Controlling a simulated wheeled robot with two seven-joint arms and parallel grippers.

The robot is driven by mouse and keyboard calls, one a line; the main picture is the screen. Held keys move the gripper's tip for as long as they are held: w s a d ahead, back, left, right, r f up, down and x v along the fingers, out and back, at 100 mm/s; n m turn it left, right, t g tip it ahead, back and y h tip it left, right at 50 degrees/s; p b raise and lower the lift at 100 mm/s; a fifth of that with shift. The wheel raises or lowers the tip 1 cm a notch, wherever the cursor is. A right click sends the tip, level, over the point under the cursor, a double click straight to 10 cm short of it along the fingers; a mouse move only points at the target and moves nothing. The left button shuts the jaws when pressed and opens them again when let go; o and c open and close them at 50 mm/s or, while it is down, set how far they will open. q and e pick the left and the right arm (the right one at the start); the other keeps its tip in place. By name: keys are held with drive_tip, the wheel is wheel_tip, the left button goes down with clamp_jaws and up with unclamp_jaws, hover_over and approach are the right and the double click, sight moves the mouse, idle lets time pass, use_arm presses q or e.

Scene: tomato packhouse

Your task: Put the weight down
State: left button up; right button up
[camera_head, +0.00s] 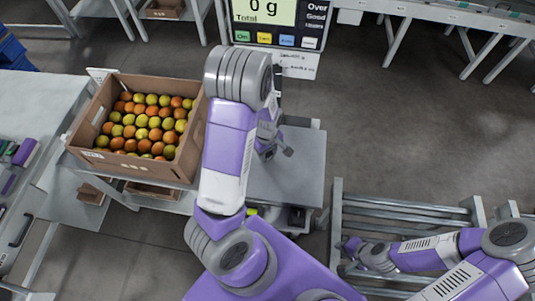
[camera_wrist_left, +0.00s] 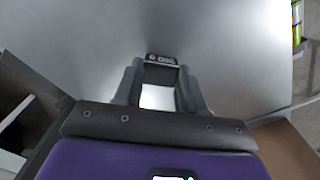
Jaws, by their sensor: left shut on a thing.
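My left gripper (camera_head: 277,143) hangs over a grey metal surface (camera_head: 300,178), partly hidden behind my purple and white arm. In the left wrist view, its fingers (camera_wrist_left: 160,78) are shut on the weight (camera_wrist_left: 161,60), a small block with a dark, lettered edge. Plain grey metal lies beyond it; I cannot tell whether the weight touches it. The weight is not clear in the head view. The display (camera_head: 264,12) at the back reads 0 g Total. My right gripper (camera_head: 352,244) is low at the right by a metal roller frame; its jaws are too small to read.
An open cardboard box (camera_head: 120,164) of red and yellow-green tomatoes stands left of my left arm. A pale bench (camera_head: 40,95) is at the far left. The roller frame (camera_head: 405,208) lies at the right. Open floor (camera_head: 420,110) stretches behind it.

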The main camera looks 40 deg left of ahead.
sight(268, 154)
use_arm(q)
drive_tip(key=shift+f, duration=0.4)
use_arm(e)
drive_tip(key=shift+f, duration=0.2)
use_arm(q)
drive_tip(key=shift+r, duration=0.15)
drive_tip(key=o, duration=0.7)
drive_tip(key=shift+f, duration=0.25)
drive_tip(key=o, duration=0.5)
drive_tip(key=shift+c, duration=0.2)
drive_tip(key=shift+r, duration=0.1)
wheel_tip(268, 154, up, 12)
drive_tip(key=p, duration=0.5)
drive_tip(key=shift+r+p, duration=0.15)
drive_tip(key=shift+p, duration=0.15)
use_arm(e)
wheel_tip(268, 154, up, 6)
drive_tip(key=shift+f, duration=0.2)
